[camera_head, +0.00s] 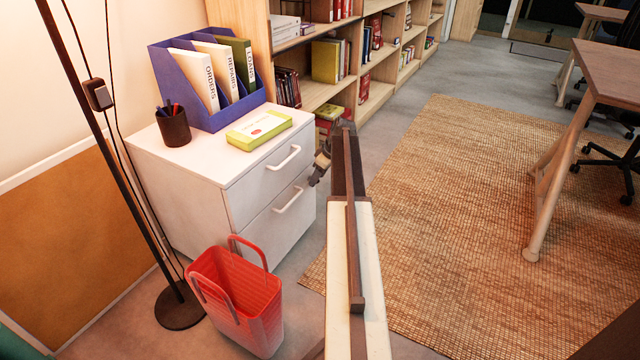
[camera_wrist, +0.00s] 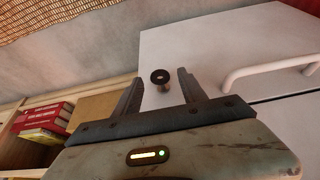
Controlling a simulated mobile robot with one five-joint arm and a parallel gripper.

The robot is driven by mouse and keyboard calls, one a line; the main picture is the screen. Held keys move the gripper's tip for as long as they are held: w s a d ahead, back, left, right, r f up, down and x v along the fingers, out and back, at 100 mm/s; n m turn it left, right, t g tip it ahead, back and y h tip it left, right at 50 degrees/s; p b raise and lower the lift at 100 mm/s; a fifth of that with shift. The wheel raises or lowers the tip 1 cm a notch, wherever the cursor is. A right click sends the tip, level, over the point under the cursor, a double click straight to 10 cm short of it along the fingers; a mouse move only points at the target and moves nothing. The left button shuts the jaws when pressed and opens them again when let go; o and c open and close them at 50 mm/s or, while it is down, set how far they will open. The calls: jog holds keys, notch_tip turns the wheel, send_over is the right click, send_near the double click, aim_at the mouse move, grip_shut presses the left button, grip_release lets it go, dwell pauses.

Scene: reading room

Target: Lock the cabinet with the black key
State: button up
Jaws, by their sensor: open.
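The white two-drawer cabinet (camera_head: 190,195) stands at left of centre in the head view; both drawers look shut. Its pale front also shows in the wrist view (camera_wrist: 215,60). A small dark round piece with a hole (camera_wrist: 160,76), which looks like the black key's head at the lock, projects from that front; I cannot make out the lock behind it. My gripper (camera_wrist: 161,84) is open, one finger on each side of this piece, with gaps showing. In the head view my gripper (camera_head: 318,172) is beside the cabinet front, and my arm hides the key.
A red basket (camera_head: 240,300) and a lamp stand (camera_head: 180,305) are in front of the cabinet. A blue file holder (camera_head: 195,110), pen cup (camera_head: 173,126) and yellow-green box (camera_head: 258,130) stand on top. Bookshelves (camera_head: 300,55) are behind. Floor to the right, with a woven rug (camera_head: 460,200), is mostly clear.

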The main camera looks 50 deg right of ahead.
grip_shut()
jog(key=shift+d, duration=0.1)
jog(key=shift+s+a+h, duration=0.2)
jog(key=shift+a+h, duration=0.3)
jog(key=shift+h, duration=0.4)
jog(key=shift+a+f+n+t+h+b, duration=0.2)
jog(key=shift+n+t+h+b, duration=0.15)
jog(key=shift+h+b, duration=0.35)
jog(key=h+b, duration=0.1)
jog(key=n+t+h+b, duration=0.1)
jog(key=h+b, duration=0.1)
jog(key=shift+s+a+f, duration=0.1)
jog(key=shift+a+f, duration=0.05)
jog(key=shift+a, duration=0.15)
jog(key=shift+h+b, duration=0.35)
jog(key=shift+h, duration=0.05)
